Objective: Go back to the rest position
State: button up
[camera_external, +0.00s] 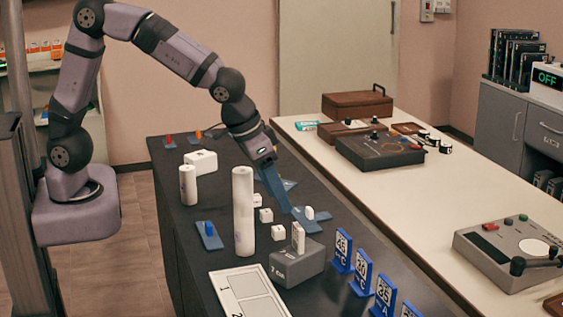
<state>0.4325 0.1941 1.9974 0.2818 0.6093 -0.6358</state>
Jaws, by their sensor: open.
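My gripper (279,192) hangs from the bent arm over the dark table (190,245), pointing down. Its blue fingers are open, and I see nothing held between them. The fingertips are close to a blue plate with a white peg (308,216); I cannot tell whether they touch it. The arm reaches from its base at the left, over the table, so it is stretched out.
A tall white cylinder (243,210), a shorter one (188,185), small white cubes (265,215) and a grey block (297,264) stand near the gripper. Blue numbered stands (362,272) line the right edge. A white tray (219,281) lies in front. Above the table is free room.

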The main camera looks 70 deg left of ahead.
dwell(0.3)
jog(key=s+a+f+m+g, duration=0.2)
jog(key=s+a+f, duration=0.15)
jog(key=s, duration=0.45)
jog(key=s+a+f+m+g, duration=0.3)
jog(key=s+f, duration=0.1)
jog(key=s, duration=0.4)
jog(key=s+a+r+n, duration=0.1)
jog(key=s+a+n, duration=0.3)
jog(key=a, duration=0.4)
jog(key=shift+a+r+n+t, duration=0.15)
jog(key=shift+a+n+t, duration=0.15)
jog(key=shift+n, duration=0.2)
